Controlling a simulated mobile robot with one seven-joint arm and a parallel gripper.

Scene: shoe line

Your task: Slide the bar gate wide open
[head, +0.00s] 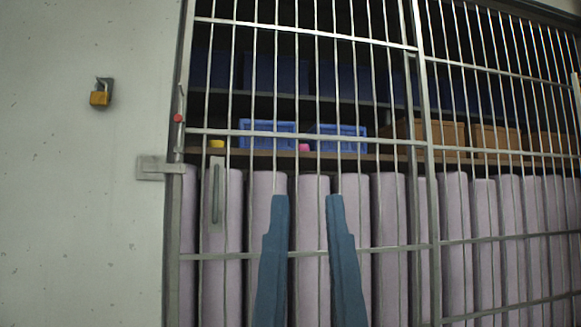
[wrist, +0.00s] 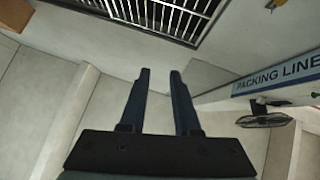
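The bar gate (head: 297,133) is a frame of thin upright metal bars with cross rails, standing across the front of a shelved bay. Its left edge meets the pale wall at a latch (head: 160,168), and no gap shows there. A grey pull handle (head: 216,196) is on the gate near its left edge. My gripper (head: 307,195) points up in front of the gate, right of the handle, with its two blue fingers apart and nothing between them. The wrist view also shows the open fingers (wrist: 161,72), with bars (wrist: 180,15) at the top.
A padlock (head: 100,95) hangs on the wall to the left. Behind the bars are blue crates (head: 268,133), brown boxes (head: 495,140) and several pale pink rolls (head: 457,240). The wrist view shows a fan (wrist: 264,119) and a packing line sign (wrist: 285,75).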

